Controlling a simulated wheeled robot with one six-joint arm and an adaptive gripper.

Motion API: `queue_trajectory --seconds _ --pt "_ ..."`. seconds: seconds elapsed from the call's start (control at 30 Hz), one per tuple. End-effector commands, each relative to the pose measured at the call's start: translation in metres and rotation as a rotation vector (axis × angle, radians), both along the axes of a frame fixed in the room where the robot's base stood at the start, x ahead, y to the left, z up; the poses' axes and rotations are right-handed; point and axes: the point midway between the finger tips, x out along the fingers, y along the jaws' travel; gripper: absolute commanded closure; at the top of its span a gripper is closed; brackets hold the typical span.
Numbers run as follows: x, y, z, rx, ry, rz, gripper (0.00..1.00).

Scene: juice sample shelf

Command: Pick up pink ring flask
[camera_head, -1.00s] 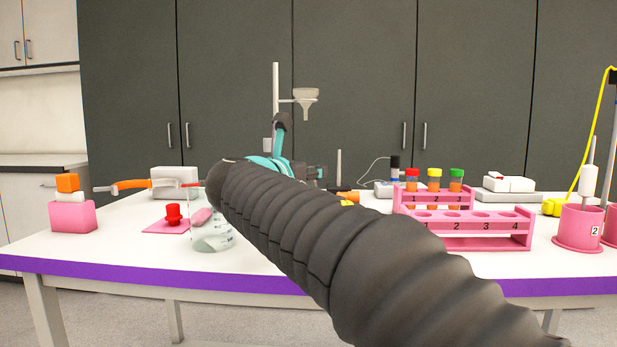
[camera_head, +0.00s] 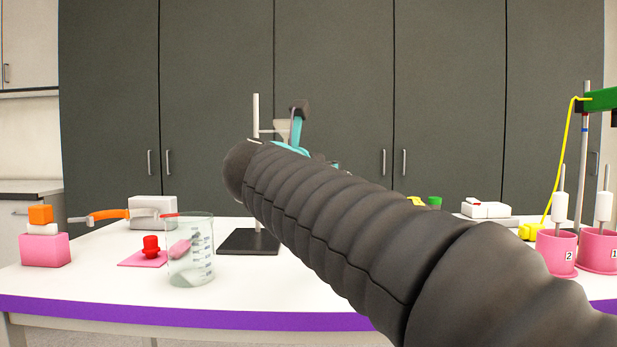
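I cannot make out a pink ring flask in this view; my arm hides the middle and right of the table. A clear graduated glass beaker (camera_head: 203,262) stands near the front edge at left, with a pink rod-shaped piece (camera_head: 180,248) showing in or through it. My dark ribbed arm (camera_head: 330,230) reaches from the lower right to the middle. A teal part of my arm (camera_head: 297,131) shows past its far end. My gripper's fingers are hidden behind the arm.
A red knobbed piece (camera_head: 151,246) sits on a pink pad left of the beaker. A stand with a dark base (camera_head: 236,241) is behind it. Pink cups (camera_head: 556,252) stand at right. A pink block (camera_head: 45,250) is far left. White table (camera_head: 100,287) shows bare at front left.

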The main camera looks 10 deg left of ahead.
Motion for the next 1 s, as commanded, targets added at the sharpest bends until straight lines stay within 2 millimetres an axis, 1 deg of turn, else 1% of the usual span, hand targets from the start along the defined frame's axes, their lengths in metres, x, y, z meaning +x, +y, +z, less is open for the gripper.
queue_trajectory --seconds 0.03,0.2,0.5,0.73,1.0 --pt "-0.001 -0.006 0.004 0.002 -0.002 -0.001 1.0" --pt "-0.004 -0.019 0.012 0.001 -0.001 -0.002 1.0" --pt "-0.007 -0.035 0.022 0.0 -0.001 -0.001 1.0" --pt "-0.009 -0.042 0.026 0.0 -0.002 0.0 1.0" --pt "-0.009 -0.044 0.028 0.0 -0.001 0.0 1.0"
